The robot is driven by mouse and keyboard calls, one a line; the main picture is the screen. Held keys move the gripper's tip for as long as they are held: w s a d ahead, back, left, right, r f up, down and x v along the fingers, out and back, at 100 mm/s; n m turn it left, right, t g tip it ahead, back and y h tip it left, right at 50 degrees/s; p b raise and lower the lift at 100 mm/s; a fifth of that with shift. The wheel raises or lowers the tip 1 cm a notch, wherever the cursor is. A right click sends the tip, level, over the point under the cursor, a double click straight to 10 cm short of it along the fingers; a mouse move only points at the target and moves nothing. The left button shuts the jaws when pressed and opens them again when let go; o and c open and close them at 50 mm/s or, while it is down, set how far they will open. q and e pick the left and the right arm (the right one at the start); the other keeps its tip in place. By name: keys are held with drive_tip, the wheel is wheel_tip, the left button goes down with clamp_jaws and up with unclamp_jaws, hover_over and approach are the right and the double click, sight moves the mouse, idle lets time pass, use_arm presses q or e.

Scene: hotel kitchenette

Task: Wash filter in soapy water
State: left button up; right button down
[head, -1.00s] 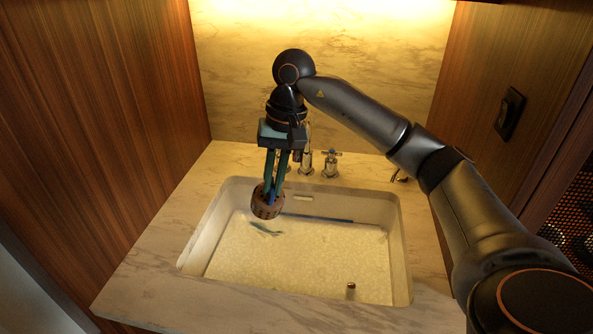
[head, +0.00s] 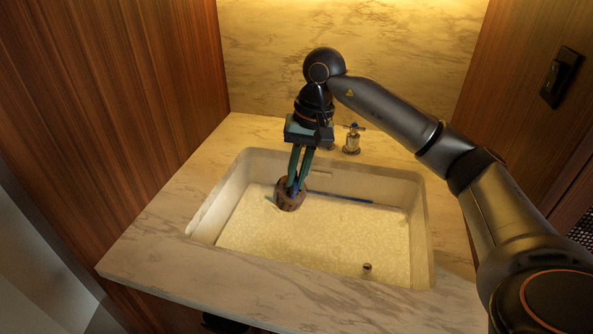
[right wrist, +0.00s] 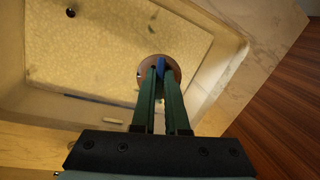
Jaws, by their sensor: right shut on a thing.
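The filter (head: 289,201), a brown round piece with a blue part, is at the tips of my right gripper (head: 296,185). The right gripper's green fingers are shut on the blue part and point down into the sink (head: 419,240). The filter also shows in the right wrist view (right wrist: 174,68), between and beyond the fingertips (right wrist: 160,74). The pale soapy water (head: 310,240) fills the sink bottom. The filter is over its back left part, at or close to the surface; I cannot tell how deep. My left gripper is not in view.
A marble counter (head: 160,230) surrounds the sink. A tap handle (head: 351,140) stands behind it, and the arm hides the spout. A thin blue strip (head: 345,198) lies along the water's back edge. A small dark round thing (head: 367,267) is at the front right. Wooden walls (head: 110,100) flank the counter.

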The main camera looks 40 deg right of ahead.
sight(298, 207)
drive_tip(key=b+x, duration=0.2)
drive_tip(key=x, duration=0.1)
drive_tip(key=d+b+x, duration=0.1)
drive_tip(key=x, duration=0.1)
drive_tip(key=shift+s+f+b, duration=0.15)
drive_tip(key=shift+f+b, duration=0.15)
drive_tip(key=shift+f, duration=0.05)
drive_tip(key=b+x, duration=0.2)
drive_tip(key=x, duration=0.1)
drive_tip(key=d+b+x, duration=0.1)
drive_tip(key=b+x, duration=0.1)
drive_tip(key=shift+s+f, duration=0.1)
drive_tip(key=shift+s, duration=0.1)
use_arm(q)
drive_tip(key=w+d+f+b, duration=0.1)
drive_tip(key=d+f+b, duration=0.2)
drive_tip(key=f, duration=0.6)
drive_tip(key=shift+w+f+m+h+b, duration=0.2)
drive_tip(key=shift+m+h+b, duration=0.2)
drive_tip(key=shift+b, duration=0.6)
use_arm(e)
drive_tip(key=d+x, duration=0.1)
drive_tip(key=x, duration=0.5)
drive_tip(key=shift+s+f, duration=0.2)
drive_tip(key=shift+f, duration=0.15)
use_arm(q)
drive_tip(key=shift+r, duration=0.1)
use_arm(e)
drive_tip(key=shift+d, duration=0.1)
